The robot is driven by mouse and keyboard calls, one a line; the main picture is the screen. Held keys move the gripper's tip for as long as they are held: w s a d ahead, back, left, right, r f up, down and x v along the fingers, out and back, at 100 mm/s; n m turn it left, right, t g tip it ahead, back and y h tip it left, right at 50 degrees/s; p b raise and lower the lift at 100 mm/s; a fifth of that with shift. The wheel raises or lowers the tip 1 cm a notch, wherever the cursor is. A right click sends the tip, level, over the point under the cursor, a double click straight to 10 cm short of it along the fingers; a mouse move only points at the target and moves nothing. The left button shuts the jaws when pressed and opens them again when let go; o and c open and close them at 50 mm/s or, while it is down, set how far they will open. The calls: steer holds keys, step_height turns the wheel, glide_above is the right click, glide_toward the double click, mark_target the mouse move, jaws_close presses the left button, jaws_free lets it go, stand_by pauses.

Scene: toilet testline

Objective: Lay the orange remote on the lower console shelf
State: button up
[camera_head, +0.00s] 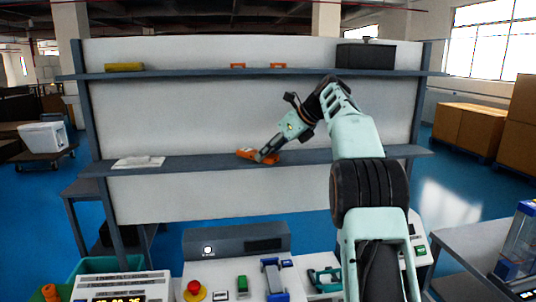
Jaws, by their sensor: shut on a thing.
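The orange remote (245,153) is at the lower console shelf (205,162), near the middle of its length. My gripper (266,157) reaches down to it from the upper right and is shut on it. The fingers hide part of the remote. The remote looks close to flat at the shelf's surface, but I cannot tell whether it rests on the shelf or is held just above it.
White papers (138,162) lie on the lower shelf at the left. The upper shelf (190,73) holds a yellow item (124,67), two small orange items and a black box (366,55). Below, a bench holds a grey box (236,240) and several devices. The lower shelf is clear between papers and remote.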

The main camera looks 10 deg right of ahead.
steer(key=shift+f, duration=0.2)
steer(key=shift+f, duration=0.15)
steer(key=o, duration=1.3)
steer(key=shift+s+d+r, duration=0.1)
steer(key=shift+d+r, duration=0.05)
steer(key=shift+r, duration=0.2)
steer(key=v, duration=1.1)
steer(key=shift+s+d+r, duration=0.1)
steer(key=shift+s+r, duration=0.05)
steer(key=shift+r, duration=0.05)
steer(key=shift+f, duration=0.15)
